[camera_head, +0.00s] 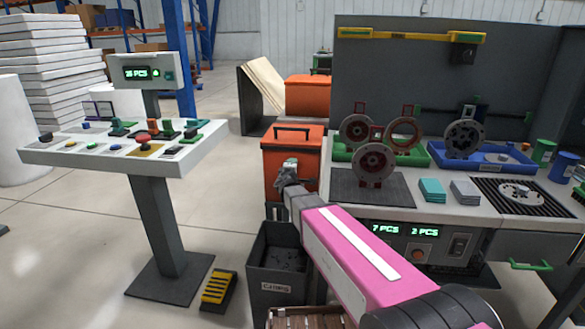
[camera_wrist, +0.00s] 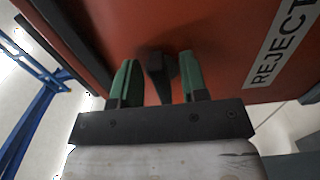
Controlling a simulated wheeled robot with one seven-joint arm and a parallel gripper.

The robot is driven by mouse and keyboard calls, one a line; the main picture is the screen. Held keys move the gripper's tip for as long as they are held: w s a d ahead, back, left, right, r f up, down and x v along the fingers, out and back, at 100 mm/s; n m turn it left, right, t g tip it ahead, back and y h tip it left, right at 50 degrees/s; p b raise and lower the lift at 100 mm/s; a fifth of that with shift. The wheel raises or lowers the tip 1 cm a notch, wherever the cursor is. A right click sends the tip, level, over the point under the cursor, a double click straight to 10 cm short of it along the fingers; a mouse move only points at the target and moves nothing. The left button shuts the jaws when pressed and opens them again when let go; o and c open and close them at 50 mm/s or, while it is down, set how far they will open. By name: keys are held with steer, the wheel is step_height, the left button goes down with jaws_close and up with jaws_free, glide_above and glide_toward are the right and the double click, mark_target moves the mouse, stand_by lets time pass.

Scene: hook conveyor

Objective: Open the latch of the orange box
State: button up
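The orange box (camera_head: 308,141) stands left of the workbench in the head view, with a black handle on its lid. In the wrist view its orange front (camera_wrist: 215,30) fills the upper part and carries a white REJECT label (camera_wrist: 283,45). A small dark latch (camera_wrist: 157,78) sticks out from this face. My gripper (camera_head: 287,165) is in front of the box and hides part of its front. In the wrist view the green fingers of my gripper (camera_wrist: 158,62) are open, one on each side of the latch, with gaps showing. The latch looks closed, but its exact position is hard to tell.
A dark chips bin (camera_head: 276,288) stands below the box. The workbench (camera_head: 415,207) with round metal parts and trays is to the right. A control stand (camera_head: 160,225) with buttons is to the left.

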steer(key=shift+s, duration=0.1)
steer(key=s+a, duration=0.2)
steer(key=s, duration=0.8)
steer(key=shift+s, duration=0.25)
